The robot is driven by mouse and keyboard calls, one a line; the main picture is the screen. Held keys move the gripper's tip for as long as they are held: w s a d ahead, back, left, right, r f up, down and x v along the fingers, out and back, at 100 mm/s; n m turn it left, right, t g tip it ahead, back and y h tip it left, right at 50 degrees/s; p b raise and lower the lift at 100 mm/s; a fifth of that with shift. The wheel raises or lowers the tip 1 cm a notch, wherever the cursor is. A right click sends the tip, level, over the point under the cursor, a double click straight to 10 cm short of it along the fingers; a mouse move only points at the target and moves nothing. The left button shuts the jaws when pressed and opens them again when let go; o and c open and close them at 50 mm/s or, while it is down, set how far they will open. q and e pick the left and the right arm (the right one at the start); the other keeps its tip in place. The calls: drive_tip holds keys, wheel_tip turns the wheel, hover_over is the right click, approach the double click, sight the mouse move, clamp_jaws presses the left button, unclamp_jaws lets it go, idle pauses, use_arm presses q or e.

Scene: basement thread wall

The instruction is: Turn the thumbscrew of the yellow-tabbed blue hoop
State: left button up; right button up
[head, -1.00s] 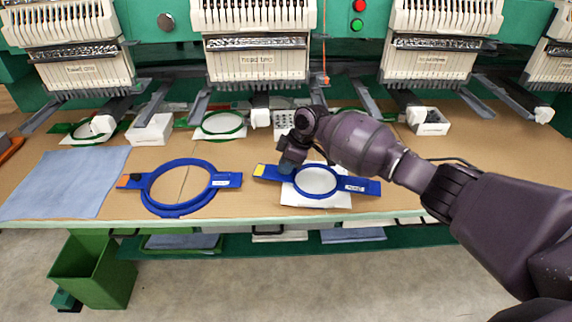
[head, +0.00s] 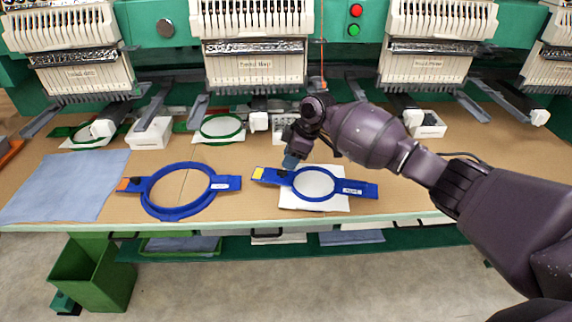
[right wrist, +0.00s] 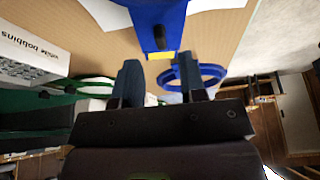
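The yellow-tabbed blue hoop (head: 350,187) lies on the table, over a white sheet. Its yellow tab (head: 258,173) is at its left end, with a small dark thumbscrew (head: 283,173) beside it. The thumbscrew (right wrist: 159,40) also shows in the right wrist view, near the yellow tab (right wrist: 160,56). My right gripper (head: 290,162) is just above and behind the thumbscrew. In the right wrist view its two fingers (right wrist: 158,80) are apart with nothing between them; the thumbscrew lies beyond their tips. My left gripper is out of view.
An orange-tabbed blue hoop (head: 228,183) lies to the left, and a blue cloth (head: 65,183) farther left. Embroidery heads (head: 255,65) with arms overhang the back of the table. A white bobbin box (right wrist: 30,55) stands near the gripper. The front strip of table is mostly clear.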

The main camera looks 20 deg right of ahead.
drive_tip(key=w+v, duration=0.1)
drive_tip(key=v, duration=0.5)
drive_tip(key=shift+s+p, duration=0.3)
drive_tip(key=shift+s, duration=0.2)
drive_tip(key=shift+d, duration=0.1)
drive_tip(key=w+a+r+m+t+y, duration=0.1)
drive_tip(key=w+a+r+m+t, duration=0.2)
drive_tip(key=w+a+r+t, duration=0.35)
drive_tip(key=s+d+f+m+t+h, duration=0.1)
drive_tip(key=s+d+f+m, duration=0.2)
drive_tip(key=s+f, duration=0.6)
drive_tip(key=s+d+f+m+t+h, duration=0.1)
drive_tip(key=s+d+f+m+h, duration=0.1)
drive_tip(key=s+f, duration=0.8)
drive_tip(key=s+d+f+m+t+h, duration=0.1)
drive_tip(key=s+d+f+m, duration=0.3)
drive_tip(key=s+f, duration=0.6)
drive_tip(key=s+h, duration=0.1)
drive_tip(key=s, duration=1.3)
drive_tip(key=shift+d+f, duration=0.2)
drive_tip(key=shift+d, duration=0.05)
